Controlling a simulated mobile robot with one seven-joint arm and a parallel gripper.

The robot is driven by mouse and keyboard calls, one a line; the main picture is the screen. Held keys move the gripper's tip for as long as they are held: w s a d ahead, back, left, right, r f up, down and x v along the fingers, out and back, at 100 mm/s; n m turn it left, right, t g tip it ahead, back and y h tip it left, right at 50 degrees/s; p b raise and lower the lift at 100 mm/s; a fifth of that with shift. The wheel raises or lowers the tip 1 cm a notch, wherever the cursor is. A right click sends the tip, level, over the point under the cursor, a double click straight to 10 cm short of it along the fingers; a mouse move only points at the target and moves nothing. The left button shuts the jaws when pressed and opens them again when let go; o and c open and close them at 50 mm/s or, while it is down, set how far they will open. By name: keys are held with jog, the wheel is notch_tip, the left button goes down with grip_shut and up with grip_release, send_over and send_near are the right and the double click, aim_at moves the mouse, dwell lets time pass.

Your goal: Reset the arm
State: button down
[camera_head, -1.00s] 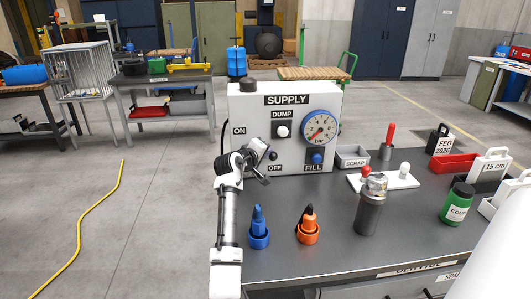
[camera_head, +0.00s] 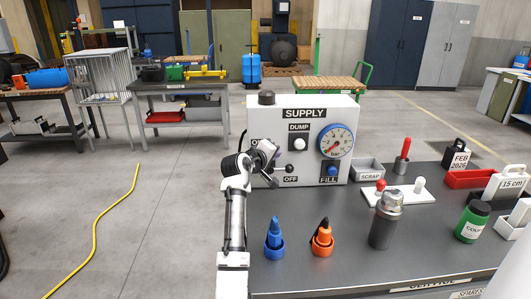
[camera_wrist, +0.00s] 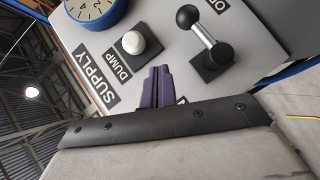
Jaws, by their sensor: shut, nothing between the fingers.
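My gripper (camera_head: 268,172) is shut and empty, in front of the left part of the white SUPPLY panel (camera_head: 258,116). In the wrist view its dark fingers (camera_wrist: 155,88) are together, with the panel face (camera_wrist: 108,43) beyond them. The panel's lever (camera_head: 289,168) has its black knob by the OFF label; the lever also shows in the wrist view (camera_wrist: 204,35), apart from the fingers.
On the dark bench (camera_head: 345,269) stand a blue bottle (camera_head: 274,240), an orange bottle (camera_head: 322,238), a grey cylinder (camera_head: 382,232) and a green container (camera_head: 473,222). A scrap tray (camera_head: 367,172) is right of the panel. Open floor with a yellow line lies left of the bench.

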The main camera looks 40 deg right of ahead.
jog(key=s+r+b+v, duration=0.1)
jog(key=b+v, duration=0.1)
jog(key=v, duration=0.5)
jog(key=shift+r, duration=0.25)
jog(key=shift+s+d, duration=0.1)
jog(key=shift+s, duration=0.05)
